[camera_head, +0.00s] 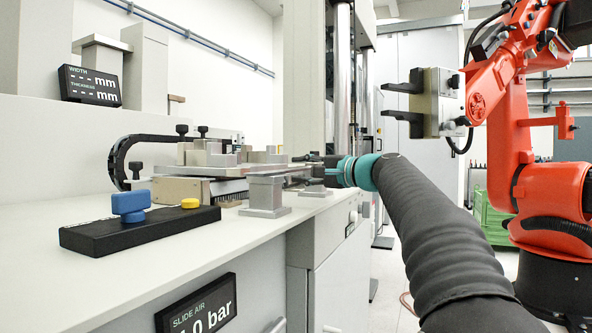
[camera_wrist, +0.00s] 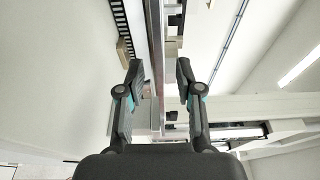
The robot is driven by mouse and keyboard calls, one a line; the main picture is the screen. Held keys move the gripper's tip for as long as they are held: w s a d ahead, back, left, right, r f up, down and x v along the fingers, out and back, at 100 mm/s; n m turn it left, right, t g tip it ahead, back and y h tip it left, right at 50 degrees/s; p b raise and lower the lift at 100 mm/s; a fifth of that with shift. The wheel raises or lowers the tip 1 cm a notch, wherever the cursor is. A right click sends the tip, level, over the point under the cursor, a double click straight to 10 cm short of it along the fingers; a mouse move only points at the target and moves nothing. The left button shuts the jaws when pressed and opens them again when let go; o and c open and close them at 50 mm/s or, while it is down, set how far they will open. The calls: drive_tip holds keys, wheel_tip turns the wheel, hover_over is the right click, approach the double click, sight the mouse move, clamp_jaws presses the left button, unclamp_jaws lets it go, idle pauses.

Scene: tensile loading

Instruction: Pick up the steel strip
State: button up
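A long, thin grey metal piece that looks like the steel strip (camera_wrist: 155,40) runs up the middle of the wrist view. In the head view, a flat metal length (camera_head: 215,171) lies across the fixture on the bench; I cannot clearly separate strip from fixture there. My gripper (camera_wrist: 158,70) has its two dark fingers apart, one on each side of the strip, with visible gaps. In the head view my gripper (camera_head: 312,160) is at the right end of the fixture, small and partly merged with the metal parts.
A metal support block (camera_head: 265,194) stands at the bench front. A black box with blue and yellow knobs (camera_head: 140,230) is at front left. A display (camera_head: 90,86) stands behind. An orange robot arm (camera_head: 545,150) and a grey clamp unit (camera_head: 435,101) are at right.

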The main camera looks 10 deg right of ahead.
drive_tip(key=shift+x, duration=1.2)
clamp_jaws()
drive_tip(key=shift+r, duration=0.1)
